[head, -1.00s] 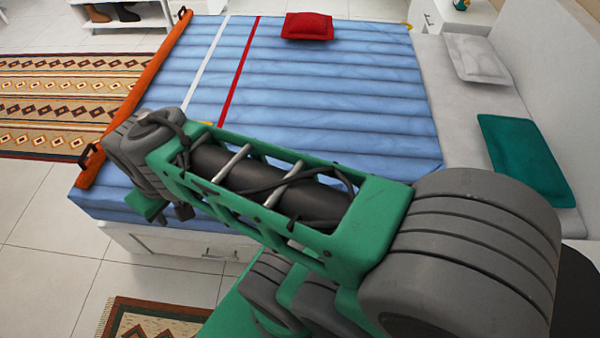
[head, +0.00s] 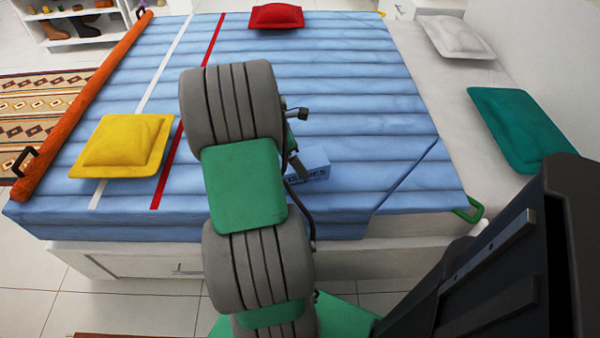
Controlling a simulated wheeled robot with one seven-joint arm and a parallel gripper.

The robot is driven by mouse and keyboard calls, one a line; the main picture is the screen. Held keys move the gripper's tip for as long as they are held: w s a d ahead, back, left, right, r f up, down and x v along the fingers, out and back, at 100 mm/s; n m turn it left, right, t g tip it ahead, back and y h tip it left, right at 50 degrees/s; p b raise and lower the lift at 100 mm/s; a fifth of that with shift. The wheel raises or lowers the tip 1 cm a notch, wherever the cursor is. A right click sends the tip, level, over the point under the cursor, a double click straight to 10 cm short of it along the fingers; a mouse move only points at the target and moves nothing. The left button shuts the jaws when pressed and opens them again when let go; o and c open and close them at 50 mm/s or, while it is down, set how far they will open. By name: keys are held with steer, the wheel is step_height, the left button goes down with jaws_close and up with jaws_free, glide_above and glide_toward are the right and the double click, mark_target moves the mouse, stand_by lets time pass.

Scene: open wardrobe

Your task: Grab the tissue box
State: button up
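The tissue box (head: 313,166) is a small light blue box with dark lettering on its front. It rests on the blue bed cover (head: 370,120), just right of my arm in the head view. Its left part is hidden behind my arm. My gripper is mostly hidden behind my arm's large grey joints. A thin dark part (head: 298,168) of my arm's end shows against the box's left side. I cannot tell whether it touches the box or whether the fingers are open.
A yellow cushion (head: 122,146) lies left on the bed, a red one (head: 276,16) at the far edge. A white pillow (head: 455,36) and a teal one (head: 520,128) lie right. An orange roll (head: 85,105) lines the left edge. The cover right of the box is clear.

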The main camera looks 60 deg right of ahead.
steer(key=b+x, duration=0.2)
steer(key=x, duration=0.3)
steer(key=shift+f, duration=0.3)
steer(key=shift+c, duration=0.2)
steer(key=shift+r, duration=0.1)
steer(key=c, duration=1.7)
